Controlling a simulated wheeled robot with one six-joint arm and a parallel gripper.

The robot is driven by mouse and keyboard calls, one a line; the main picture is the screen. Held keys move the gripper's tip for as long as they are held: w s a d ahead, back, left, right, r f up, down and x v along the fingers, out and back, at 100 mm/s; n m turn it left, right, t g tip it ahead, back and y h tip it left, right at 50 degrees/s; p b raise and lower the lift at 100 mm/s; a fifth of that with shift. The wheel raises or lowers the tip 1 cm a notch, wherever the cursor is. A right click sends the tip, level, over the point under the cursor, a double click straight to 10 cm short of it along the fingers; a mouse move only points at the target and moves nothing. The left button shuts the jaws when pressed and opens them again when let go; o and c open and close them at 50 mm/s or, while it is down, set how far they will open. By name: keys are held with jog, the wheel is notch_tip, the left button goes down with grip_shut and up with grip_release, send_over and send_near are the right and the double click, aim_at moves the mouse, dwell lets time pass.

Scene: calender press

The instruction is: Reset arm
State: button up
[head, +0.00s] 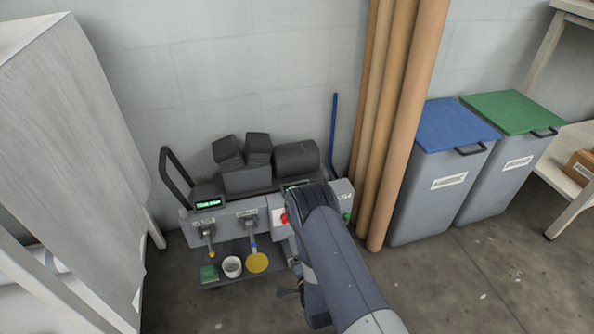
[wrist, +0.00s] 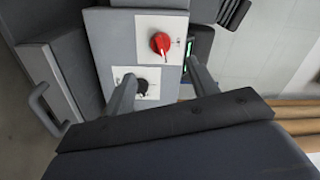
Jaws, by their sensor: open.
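My arm (head: 335,255) reaches over the grey press machine (head: 225,226) in the head view and bends down in front of its right part. My gripper (wrist: 162,71) is open and empty in the wrist view, its two fingers apart. The fingers point at a grey control box (wrist: 110,45) with a red knob (wrist: 160,43) and a black knob (wrist: 142,85) on white plates. The red knob lies just beyond the fingers' gap. I cannot tell how far the fingertips are from the panel. In the head view my arm hides part of the machine's front.
Brown cardboard tubes (head: 385,130) lean on the wall right of the machine. A blue-lidded bin (head: 425,190) and a green-lidded bin (head: 500,180) stand farther right. A white cup (head: 232,267) sits on the machine's low shelf. A covered rack (head: 70,140) stands left. Floor at front right is clear.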

jog(key=b+x, duration=0.3)
jog(key=x, duration=0.7)
jog(key=shift+n, duration=0.3)
jog(key=s+d+n+p, duration=0.2)
jog(key=s+n+p, duration=0.1)
jog(key=s+n, duration=0.6)
jog(key=n, duration=0.4)
jog(key=shift+d+n, duration=0.3)
dwell(1.9)
